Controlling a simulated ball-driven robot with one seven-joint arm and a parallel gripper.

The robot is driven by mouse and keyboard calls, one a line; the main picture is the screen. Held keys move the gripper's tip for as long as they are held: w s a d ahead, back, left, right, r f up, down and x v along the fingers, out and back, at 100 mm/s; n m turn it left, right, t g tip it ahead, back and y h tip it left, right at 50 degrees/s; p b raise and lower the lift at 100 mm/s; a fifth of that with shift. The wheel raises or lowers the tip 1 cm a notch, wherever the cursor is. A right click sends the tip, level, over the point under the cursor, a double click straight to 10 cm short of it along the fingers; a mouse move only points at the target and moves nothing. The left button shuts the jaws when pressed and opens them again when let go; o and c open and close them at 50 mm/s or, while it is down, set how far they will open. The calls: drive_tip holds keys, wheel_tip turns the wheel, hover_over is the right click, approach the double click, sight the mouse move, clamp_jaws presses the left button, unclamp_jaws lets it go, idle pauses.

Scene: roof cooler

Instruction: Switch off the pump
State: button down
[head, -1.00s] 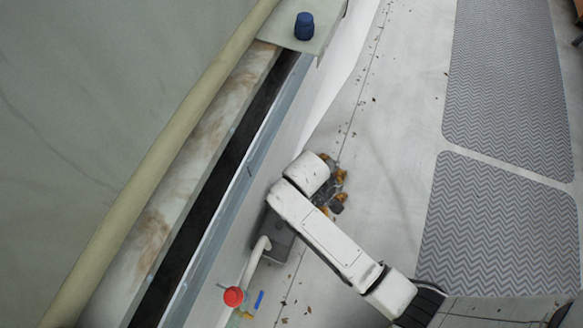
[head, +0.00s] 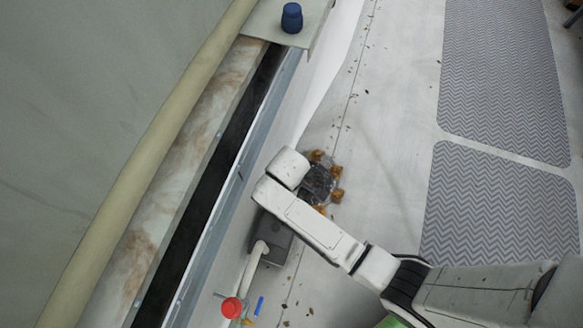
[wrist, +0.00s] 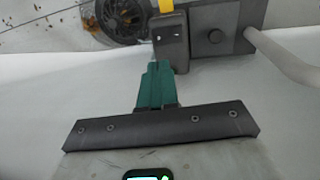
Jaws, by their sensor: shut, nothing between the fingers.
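The pump looks to be the grey box (head: 274,240) on the floor against the tank's side, partly behind my arm in the head view. My gripper (wrist: 156,66) has green fingers, shut and empty, with the tips right by the small box. I cannot tell whether they touch. In the head view my arm hides the gripper.
A white pipe (head: 249,269) leaves the grey box, near a red knob (head: 232,308) and a blue handle (head: 259,306). A round dark grille (head: 319,184) with orange-brown lumps around it lies beyond. A blue cap (head: 291,17) stands on the ledge. Patterned mats (head: 505,80) lie right.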

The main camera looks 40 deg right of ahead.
drive_tip(key=f+b, duration=0.1)
drive_tip(key=f, duration=0.2)
drive_tip(key=f+b, duration=0.2)
drive_tip(key=f, duration=0.1)
drive_tip(key=d+f+b, duration=0.1)
drive_tip(key=f, duration=0.2)
drive_tip(key=shift+w+f, duration=0.2)
drive_tip(key=shift+w, duration=0.1)
drive_tip(key=shift+f, duration=0.15)
drive_tip(key=shift+s+a+r+p, duration=0.25)
drive_tip(key=shift+s+a+p, duration=0.15)
drive_tip(key=shift+a+p, duration=0.2)
wheel_tip(320, 180, up, 14)
drive_tip(key=d+p, duration=0.1)
drive_tip(key=p, duration=0.7)
drive_tip(key=shift+w+d, duration=0.2)
drive_tip(key=shift+w, duration=0.25)
